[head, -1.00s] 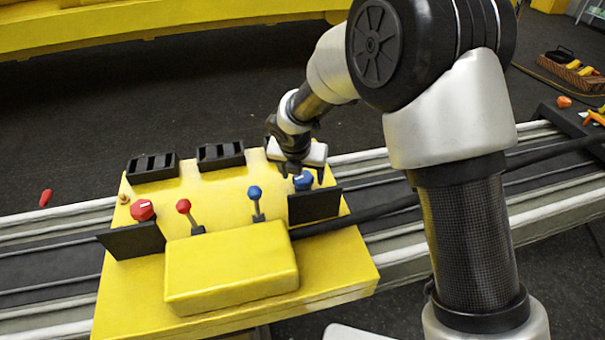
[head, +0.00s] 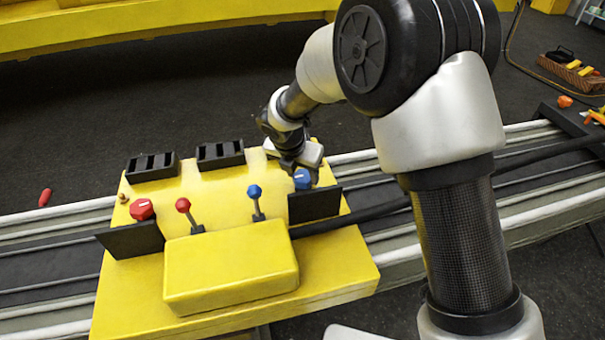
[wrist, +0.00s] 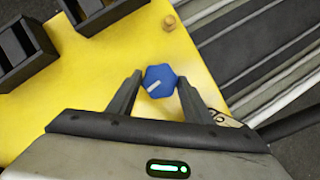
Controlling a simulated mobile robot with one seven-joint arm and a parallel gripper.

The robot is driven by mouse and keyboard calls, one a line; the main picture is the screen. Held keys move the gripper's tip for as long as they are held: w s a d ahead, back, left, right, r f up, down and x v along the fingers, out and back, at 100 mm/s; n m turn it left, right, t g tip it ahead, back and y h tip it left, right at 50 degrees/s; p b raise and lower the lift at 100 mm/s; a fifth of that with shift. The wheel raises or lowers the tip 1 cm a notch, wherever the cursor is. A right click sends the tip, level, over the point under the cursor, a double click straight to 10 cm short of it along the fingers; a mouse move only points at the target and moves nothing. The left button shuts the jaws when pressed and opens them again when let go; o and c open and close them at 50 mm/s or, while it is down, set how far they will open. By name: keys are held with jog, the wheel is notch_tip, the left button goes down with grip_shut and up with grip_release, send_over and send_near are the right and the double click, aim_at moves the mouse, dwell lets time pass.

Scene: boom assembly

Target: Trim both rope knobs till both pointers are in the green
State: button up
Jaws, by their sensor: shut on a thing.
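The blue rope knob (head: 302,180), with a white mark on top, stands at the right of the yellow console. My gripper (wrist: 159,78) is shut on this blue knob (wrist: 160,82), with a finger on each side. In the wrist view its white mark points to the lower left. The red rope knob (head: 142,209), also with a white mark, stands apart at the console's left. I cannot make out any gauge pointer or green zone in these views.
The yellow console (head: 340,275) carries a red lever (head: 184,206), a blue lever (head: 255,192) and a raised yellow box (head: 230,272). Black panels (head: 135,240) (head: 316,205) stand in front of the knobs. Two black slotted blocks (head: 152,167) (head: 220,154) line the back edge.

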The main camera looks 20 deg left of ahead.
jog(key=m, duration=0.1)
jog(key=m+h, duration=0.1)
jog(key=m, duration=0.1)
jog(key=shift+a+m, duration=0.2)
jog(key=shift+m, duration=0.1)
jog(key=m, duration=0.1)
jog(key=m+g+h, duration=0.1)
jog(key=m, duration=0.1)
jog(key=shift+w+a+m, duration=0.1)
jog(key=shift+a+m, duration=0.05)
jog(key=shift+m, duration=0.15)
jog(key=m+g, duration=0.1)
jog(key=m, duration=0.2)
jog(key=m+g+h+p, duration=0.1)
jog(key=m, duration=0.2)
jog(key=shift+a+h, duration=0.2)
jog(key=shift+h, duration=0.1)
jog(key=shift+a+m, duration=0.1)
jog(key=shift+m, duration=0.2)
jog(key=o, duration=1.1)
jog(key=shift+w, duration=0.1)
jog(key=shift+r, duration=0.1)
